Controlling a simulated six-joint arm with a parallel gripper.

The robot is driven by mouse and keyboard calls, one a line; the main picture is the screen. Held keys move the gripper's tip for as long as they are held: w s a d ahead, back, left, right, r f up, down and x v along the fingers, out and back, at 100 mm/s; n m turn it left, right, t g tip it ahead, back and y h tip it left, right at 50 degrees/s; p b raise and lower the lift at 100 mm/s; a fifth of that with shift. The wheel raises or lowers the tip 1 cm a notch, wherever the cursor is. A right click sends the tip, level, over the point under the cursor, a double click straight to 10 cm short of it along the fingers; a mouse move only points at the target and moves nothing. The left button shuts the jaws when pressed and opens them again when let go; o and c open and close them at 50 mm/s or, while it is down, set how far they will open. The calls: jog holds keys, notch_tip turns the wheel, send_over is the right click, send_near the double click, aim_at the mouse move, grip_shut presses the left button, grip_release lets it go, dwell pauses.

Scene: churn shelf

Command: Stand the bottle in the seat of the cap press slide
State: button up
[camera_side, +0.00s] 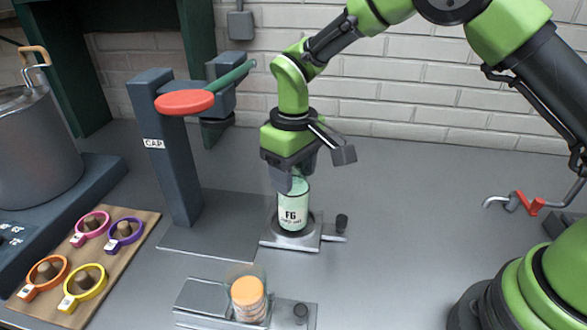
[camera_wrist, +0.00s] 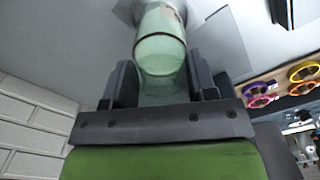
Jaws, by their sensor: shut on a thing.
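A pale green bottle with a white "FG" label (camera_side: 293,215) stands upright at the cap press slide (camera_side: 275,238), with its base at the dark round seat. The label hides part of the contact, so I cannot tell whether the base is fully down. My gripper (camera_side: 292,183) is above the bottle and shut on its upper part. The wrist view shows the bottle (camera_wrist: 162,50) between my two dark fingers (camera_wrist: 160,88). The cap press (camera_side: 170,150) is a dark column marked "CAP" with a red round pad (camera_side: 185,102) and a green lever, left of the bottle.
A wooden board (camera_side: 85,265) with several coloured rings lies at the left, near a steel pot (camera_side: 38,145). A red-handled crank (camera_side: 528,203) is at the right.

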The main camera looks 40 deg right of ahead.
jog(key=shift+f, duration=0.3)
dwell(0.5)
jog(key=o, duration=1.1)
jog(key=shift+c, duration=1.1)
jog(key=shift+r, duration=3.5)
